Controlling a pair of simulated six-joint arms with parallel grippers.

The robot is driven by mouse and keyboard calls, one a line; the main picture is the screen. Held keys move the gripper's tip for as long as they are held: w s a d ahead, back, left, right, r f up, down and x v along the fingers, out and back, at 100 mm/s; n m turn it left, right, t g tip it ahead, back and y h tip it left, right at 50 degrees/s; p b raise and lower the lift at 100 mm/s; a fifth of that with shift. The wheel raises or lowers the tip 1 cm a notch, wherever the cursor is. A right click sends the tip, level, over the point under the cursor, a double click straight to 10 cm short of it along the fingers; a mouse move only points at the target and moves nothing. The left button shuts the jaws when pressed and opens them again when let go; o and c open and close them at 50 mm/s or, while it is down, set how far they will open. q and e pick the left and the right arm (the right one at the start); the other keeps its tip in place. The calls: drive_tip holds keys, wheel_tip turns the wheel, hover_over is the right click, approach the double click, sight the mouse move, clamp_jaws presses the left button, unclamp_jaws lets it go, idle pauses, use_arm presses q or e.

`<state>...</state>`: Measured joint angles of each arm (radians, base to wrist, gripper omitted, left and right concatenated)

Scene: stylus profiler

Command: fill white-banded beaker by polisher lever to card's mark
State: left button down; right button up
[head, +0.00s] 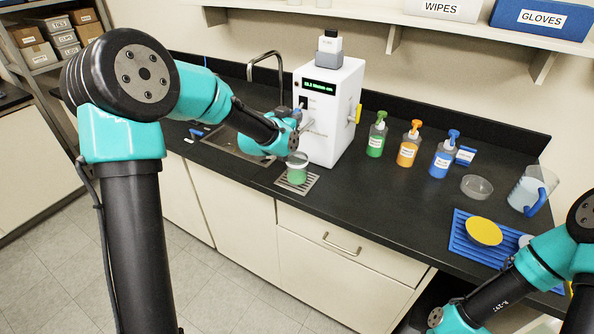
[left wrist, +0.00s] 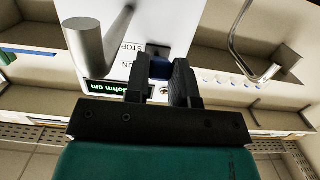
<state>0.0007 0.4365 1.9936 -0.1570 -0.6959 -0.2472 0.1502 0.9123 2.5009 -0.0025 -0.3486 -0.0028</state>
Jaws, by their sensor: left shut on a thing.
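The white polisher (head: 335,85) stands on the counter with a lit green display. My left gripper (head: 298,120) is at its front face. In the left wrist view my left gripper (left wrist: 160,85) is shut on the blue lever (left wrist: 160,68), beside upside-down STOP and RUN lettering. The beaker (head: 297,170) stands upright on the drain grate in front of the polisher; it shows a pale band near the top and green below. Its exact fill level is too small to read. My right arm is at the lower right; its gripper (head: 420,318) is dark and unclear.
A sink (head: 237,140) with a tap lies left of the polisher. A clear dish (head: 477,187), a jug (head: 531,190) and a blue rack (head: 468,247) are farther right.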

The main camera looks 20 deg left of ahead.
use_arm(q)
drive_tip(key=shift+s+r+g, duration=0.2)
drive_tip(key=shift+r+g, duration=0.6)
drive_tip(key=shift+g, duration=0.6)
drive_tip(key=shift+r+y, duration=0.15)
drive_tip(key=shift+y, duration=0.15)
drive_tip(key=shift+r+g, duration=0.1)
drive_tip(key=shift+g, duration=0.3)
idle(5.9)
